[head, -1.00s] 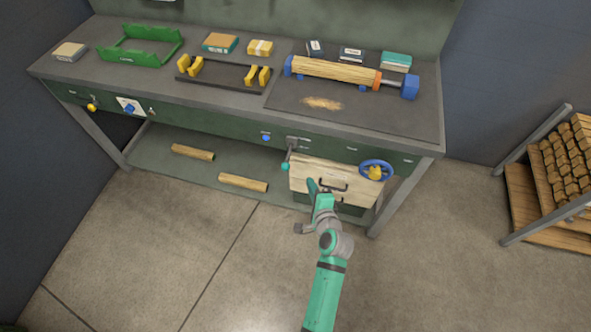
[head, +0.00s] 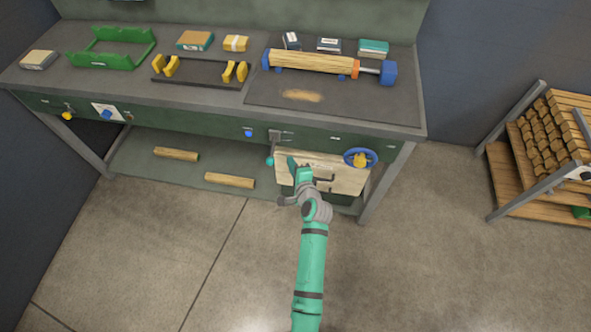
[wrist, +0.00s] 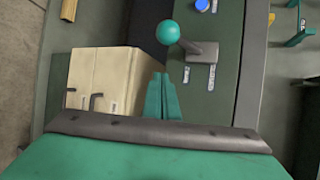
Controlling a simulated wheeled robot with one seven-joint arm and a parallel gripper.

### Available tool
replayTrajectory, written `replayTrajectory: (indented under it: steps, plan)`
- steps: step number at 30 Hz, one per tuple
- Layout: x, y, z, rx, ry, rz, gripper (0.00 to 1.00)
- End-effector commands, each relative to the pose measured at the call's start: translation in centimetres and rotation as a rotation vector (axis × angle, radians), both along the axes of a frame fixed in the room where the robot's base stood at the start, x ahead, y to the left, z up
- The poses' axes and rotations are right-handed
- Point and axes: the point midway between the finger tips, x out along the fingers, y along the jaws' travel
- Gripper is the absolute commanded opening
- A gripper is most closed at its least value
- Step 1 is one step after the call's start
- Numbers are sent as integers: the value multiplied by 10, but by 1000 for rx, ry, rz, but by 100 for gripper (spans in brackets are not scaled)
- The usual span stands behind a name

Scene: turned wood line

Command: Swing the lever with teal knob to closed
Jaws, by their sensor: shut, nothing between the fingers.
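The lever's teal knob (head: 270,161) hangs at the lower end of a grey lever (head: 274,146) on the green front panel of the bench. In the wrist view the teal knob (wrist: 168,32) and the grey lever arm (wrist: 200,48) lie just beyond my fingertips, with small labels on the panel by the lever. My gripper (head: 291,163) is shut and empty, just right of the knob in the head view. In the wrist view its teal fingers (wrist: 162,82) are together and look apart from the knob.
A pale wooden drawer box (head: 335,173) with dark handles is close under the panel, beside my gripper. A blue handwheel (head: 360,158) is to the right and a blue button (head: 248,133) to the left. A wood rack (head: 545,150) stands far right; the floor at left is clear.

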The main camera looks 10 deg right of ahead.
Motion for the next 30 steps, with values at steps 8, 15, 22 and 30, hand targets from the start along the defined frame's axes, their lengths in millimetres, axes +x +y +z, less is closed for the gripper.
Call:
replayTrajectory:
  steps: [8,15,22,30]
  plan:
    - [17,18,-6,-1,0,7,0]
    - [7,32,0,0,0,-1,0]
    - [5,36,3,0,0,-5,0]
    - [5,37,3,1,0,0,0]
